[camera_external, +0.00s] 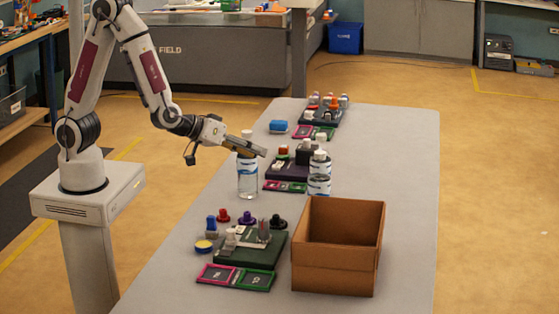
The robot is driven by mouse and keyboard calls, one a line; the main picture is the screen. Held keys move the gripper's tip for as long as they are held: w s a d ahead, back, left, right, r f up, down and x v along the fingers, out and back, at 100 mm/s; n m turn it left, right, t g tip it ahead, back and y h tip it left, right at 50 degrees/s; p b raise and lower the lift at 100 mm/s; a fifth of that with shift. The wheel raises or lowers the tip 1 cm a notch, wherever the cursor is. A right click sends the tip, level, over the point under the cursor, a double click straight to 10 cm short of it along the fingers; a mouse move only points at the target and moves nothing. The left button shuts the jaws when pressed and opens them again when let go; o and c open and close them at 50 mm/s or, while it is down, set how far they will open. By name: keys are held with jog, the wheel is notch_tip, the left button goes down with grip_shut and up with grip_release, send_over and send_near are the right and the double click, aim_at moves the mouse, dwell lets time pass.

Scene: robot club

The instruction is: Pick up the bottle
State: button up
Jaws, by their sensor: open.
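A clear bottle (247,178) with a pale label band stands upright on the grey table, left of the middle. My gripper (250,146) is at the top of this bottle, pointing to the right, with its fingers overlapping the bottle's neck and cap in the picture. The gripper is open. Whether the fingers touch the bottle cannot be told.
An open brown box (335,270) stands at the table's front right. A green board (255,250) with small items lies left of it. A dark purple board (286,168) lies between the bottles, and more items stand farther back. The table's right side (405,180) is clear.

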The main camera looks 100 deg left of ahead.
jog(key=s+a+f+n+g+y, duration=0.1)
jog(key=s+a+f+n+y, duration=0.15)
jog(key=a+y, duration=0.2)
jog(key=g+y, duration=0.2)
jog(key=y, duration=0.4)
send_near(243, 137)
jog(key=shift+h+x, duration=0.25)
jog(key=shift+x, duration=1.65)
jog(key=shift+x, duration=1.3)
jog(key=shift+w+a+r, duration=0.1)
jog(key=shift+a, duration=0.05)
jog(key=shift+x, duration=2.4)
jog(key=shift+r, duration=0.1)
grip_shut()
